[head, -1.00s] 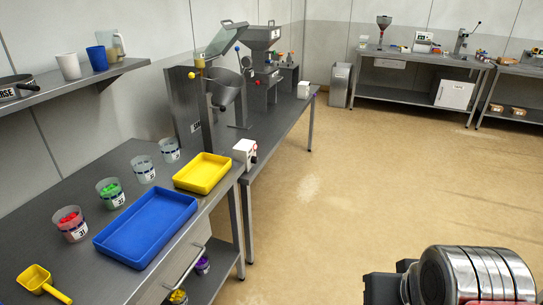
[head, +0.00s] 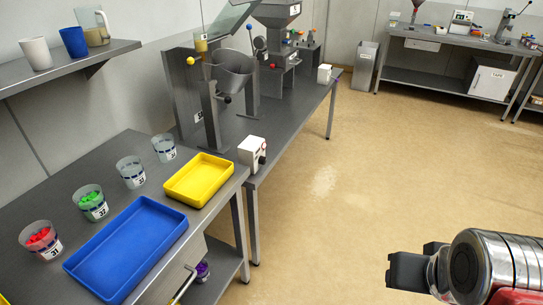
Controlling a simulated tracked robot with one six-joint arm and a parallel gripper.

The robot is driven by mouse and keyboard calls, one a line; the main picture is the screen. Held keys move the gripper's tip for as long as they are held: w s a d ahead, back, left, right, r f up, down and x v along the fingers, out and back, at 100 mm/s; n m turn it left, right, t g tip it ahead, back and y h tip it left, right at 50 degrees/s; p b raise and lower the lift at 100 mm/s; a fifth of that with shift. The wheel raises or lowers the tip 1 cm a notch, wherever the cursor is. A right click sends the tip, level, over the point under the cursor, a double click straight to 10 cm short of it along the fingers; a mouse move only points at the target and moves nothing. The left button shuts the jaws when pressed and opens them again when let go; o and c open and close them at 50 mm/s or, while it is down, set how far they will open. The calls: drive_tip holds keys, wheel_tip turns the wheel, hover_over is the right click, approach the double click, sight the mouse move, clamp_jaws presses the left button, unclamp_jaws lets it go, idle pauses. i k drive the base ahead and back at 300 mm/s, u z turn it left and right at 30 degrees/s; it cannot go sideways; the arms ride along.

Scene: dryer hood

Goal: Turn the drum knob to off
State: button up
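A grey metal drum (head: 229,74) stands tilted on a post on the far part of the left-hand bench, with a clear hood (head: 228,20) raised above it. A small white control box (head: 252,153) sits at the bench's near right edge. It has a dark knob (head: 262,151) with some red on its right side; its setting is too small to read. A second white box (head: 324,73) stands farther back. My gripper (head: 392,272) is at the lower right over open floor, far from the boxes. Its fingers are seen side-on, and I cannot tell their opening.
The near bench holds a blue tray (head: 75,266), a yellow tray (head: 173,197) and several cups. A wall shelf (head: 105,53) holds mugs and a jug. The floor (head: 330,180) right of the benches is clear. A bin (head: 363,67) stands at the back.

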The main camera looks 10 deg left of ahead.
sight(262, 161)
drive_tip(key=u, duration=0.2)
drive_tip(key=i, duration=0.75)
drive_tip(key=u, duration=0.6)
drive_tip(key=i, duration=0.55)
drive_tip(key=u, duration=0.8)
drive_tip(key=i, duration=0.5)
drive_tip(key=u, duration=0.35)
